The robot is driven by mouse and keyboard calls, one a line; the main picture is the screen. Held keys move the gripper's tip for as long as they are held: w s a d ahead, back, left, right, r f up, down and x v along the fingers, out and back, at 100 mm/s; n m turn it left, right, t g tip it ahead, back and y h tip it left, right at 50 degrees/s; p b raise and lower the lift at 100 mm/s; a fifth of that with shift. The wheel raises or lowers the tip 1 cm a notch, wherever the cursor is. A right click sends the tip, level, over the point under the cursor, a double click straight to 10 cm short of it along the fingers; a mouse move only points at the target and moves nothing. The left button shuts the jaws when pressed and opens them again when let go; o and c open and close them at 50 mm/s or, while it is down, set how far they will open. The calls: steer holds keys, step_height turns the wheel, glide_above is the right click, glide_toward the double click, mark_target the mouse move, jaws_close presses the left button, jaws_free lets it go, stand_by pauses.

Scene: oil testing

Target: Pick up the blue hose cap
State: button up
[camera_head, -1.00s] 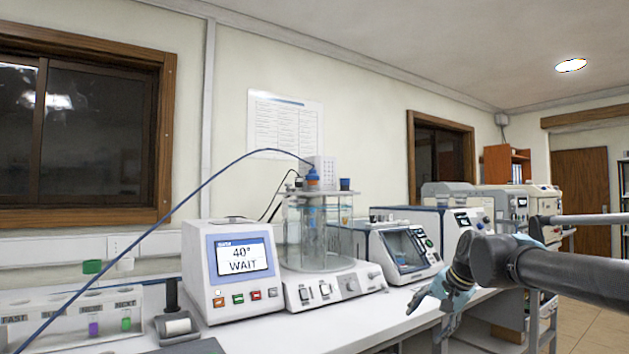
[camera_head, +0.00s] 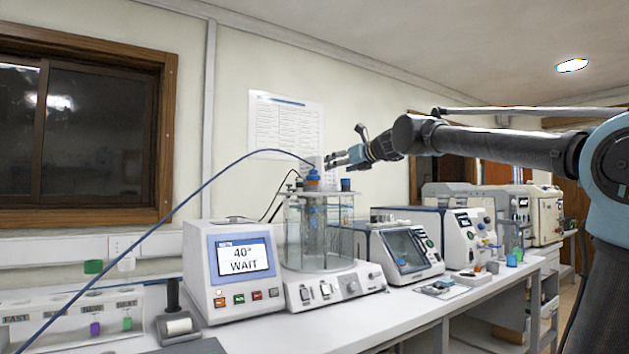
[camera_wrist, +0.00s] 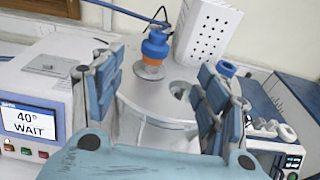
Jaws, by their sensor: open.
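The blue hose cap (camera_head: 313,172) sits upright on top of the glass bath, above an orange ring, with a blue hose running from it to the left. In the wrist view the cap (camera_wrist: 155,45) stands ahead of my fingers, centred between them but beyond their tips. My gripper (camera_head: 338,159) is to the right of the cap and slightly above it. In the wrist view my gripper (camera_wrist: 162,80) is open, with its blue pads wide apart and nothing between them.
A white perforated box (camera_wrist: 208,35) rises close behind the cap. A second small blue cap (camera_head: 346,184) stands at the right of the bath lid. The glass bath (camera_head: 319,235) is below, and a display unit reading 40° WAIT (camera_head: 240,260) is to its left.

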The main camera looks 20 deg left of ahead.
mark_target(315, 171)
steer(key=x, duration=1)
steer(key=shift+w+a, duration=0.25)
steer(key=shift+w, duration=0.05)
steer(key=x, duration=0.4)
steer(key=shift+s+a+r, duration=0.1)
steer(key=shift+a+r, duration=0.1)
steer(key=shift+r, duration=0.2)
steer(key=shift+w+a+f, duration=0.1)
steer(key=shift+w+a, duration=0.25)
steer(key=shift+a, duration=0.1)
steer(key=c, duration=1)
steer(key=shift+c, duration=0.2)
step_height(315, 171, up, 10)
steer(key=shift+f, duration=0.1)
